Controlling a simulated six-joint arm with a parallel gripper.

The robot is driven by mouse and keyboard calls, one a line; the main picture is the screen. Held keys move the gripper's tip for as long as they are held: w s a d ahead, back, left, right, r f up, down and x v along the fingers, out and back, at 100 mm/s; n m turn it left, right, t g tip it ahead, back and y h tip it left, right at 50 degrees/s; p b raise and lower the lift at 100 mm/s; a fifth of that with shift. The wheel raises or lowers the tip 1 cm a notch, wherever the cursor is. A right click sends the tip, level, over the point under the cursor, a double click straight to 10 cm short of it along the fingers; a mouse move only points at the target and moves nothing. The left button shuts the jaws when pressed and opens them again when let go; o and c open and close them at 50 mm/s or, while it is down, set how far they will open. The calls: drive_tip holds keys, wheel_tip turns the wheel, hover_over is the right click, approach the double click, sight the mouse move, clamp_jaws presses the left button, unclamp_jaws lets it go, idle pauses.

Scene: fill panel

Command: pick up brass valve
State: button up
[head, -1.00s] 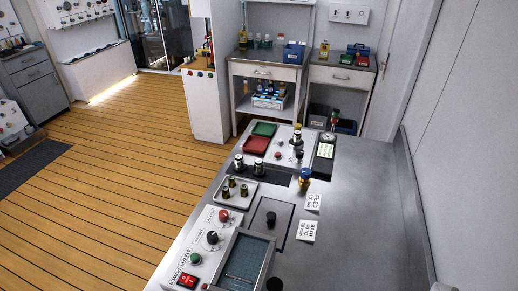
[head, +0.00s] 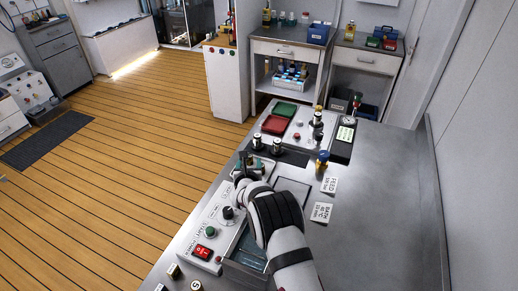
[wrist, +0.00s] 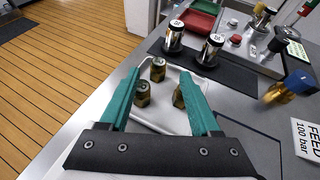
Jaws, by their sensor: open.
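The brass valve with a blue top (head: 322,160) stands on the steel bench beside the FEED card. In the wrist view its brass body (wrist: 277,94) is at the right, outside my jaws, leaning in the picture. My gripper (wrist: 160,76) is open, its teal fingers on either side of a shallow white tray (wrist: 150,118). The tray holds three small dark brass fittings; one (wrist: 158,69) shows between the fingertips, another (wrist: 142,95) is nearer, and the third (wrist: 178,97) is partly hidden by the right finger. Nothing is held.
Two black-and-chrome cylinders (wrist: 174,36) stand on a dark pad just beyond the tray. Red (head: 274,124) and green (head: 285,109) trays lie farther back. The FEED card (head: 331,185) and another card lie right. A control box (head: 205,250) is at the front. The bench's right side is clear.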

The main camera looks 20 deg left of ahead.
drive_tip(key=shift+w+a+f, duration=0.2)
drive_tip(key=shift+a+f, duration=0.05)
drive_tip(key=shift+f, duration=0.05)
drive_tip(key=shift+x, duration=2.25)
drive_tip(key=shift+d, duration=0.1)
clamp_jaws()
